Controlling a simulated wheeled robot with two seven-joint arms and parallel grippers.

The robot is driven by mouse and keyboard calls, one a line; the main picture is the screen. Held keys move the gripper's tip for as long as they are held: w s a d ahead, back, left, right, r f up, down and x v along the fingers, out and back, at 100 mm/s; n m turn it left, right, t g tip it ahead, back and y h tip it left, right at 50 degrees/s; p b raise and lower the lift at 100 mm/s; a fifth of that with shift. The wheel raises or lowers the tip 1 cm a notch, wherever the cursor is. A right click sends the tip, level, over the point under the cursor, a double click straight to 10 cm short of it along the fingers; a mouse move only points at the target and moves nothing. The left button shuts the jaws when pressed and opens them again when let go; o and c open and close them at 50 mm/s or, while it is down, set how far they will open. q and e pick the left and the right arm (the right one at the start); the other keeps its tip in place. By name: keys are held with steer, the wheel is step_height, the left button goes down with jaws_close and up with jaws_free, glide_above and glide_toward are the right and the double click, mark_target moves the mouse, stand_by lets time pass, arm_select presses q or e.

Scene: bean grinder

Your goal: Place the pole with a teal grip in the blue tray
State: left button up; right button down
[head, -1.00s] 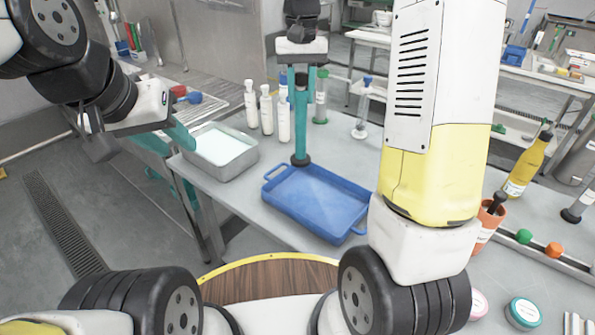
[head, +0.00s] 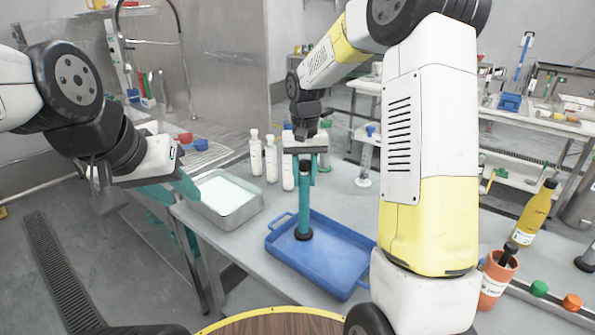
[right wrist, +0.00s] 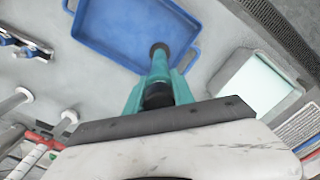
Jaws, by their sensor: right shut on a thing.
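The pole (head: 304,195) has a teal grip and a dark round foot. It stands roughly upright in my right gripper (head: 305,165), whose teal fingers are shut on it. The foot overlaps the rear left part of the blue tray (head: 340,283) in the head view; I cannot tell whether it touches the tray floor. In the right wrist view, the foot of the pole (right wrist: 159,50) lies over the tray (right wrist: 110,42) near its edge. My left gripper (head: 186,183) is off to the left beside the metal pan, with no object visible in it; its finger gap is hidden.
A metal pan (head: 240,215) with pale contents is left of the tray. White bottles (head: 270,160) stand behind it. An orange cup (head: 495,280) and a yellow bottle (head: 532,212) are at the right. The blue tray has bare floor toward the front.

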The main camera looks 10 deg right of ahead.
steer(key=shift+f, duration=0.1)
steer(key=c, duration=1.1)
jaws_free()
step_height(320, 180, up, 12)
steer(key=shift+r, duration=0.15)
steer(key=shift+s+d+r+n+t+y, duration=0.25)
steer(key=shift+s+d+t, duration=0.6)
steer(key=shift+s, duration=3.15)
steer(key=shift+s+d+r+n+t+y, duration=0.1)
steer(key=shift+s+d+r+t+y, duration=0.7)
steer(key=shift+s, duration=3.2)
steer(key=shift+s+d+f+n+t+y, duration=0.25)
steer(key=shift+s+t, duration=1.2)
steer(key=shift+s, duration=2.55)
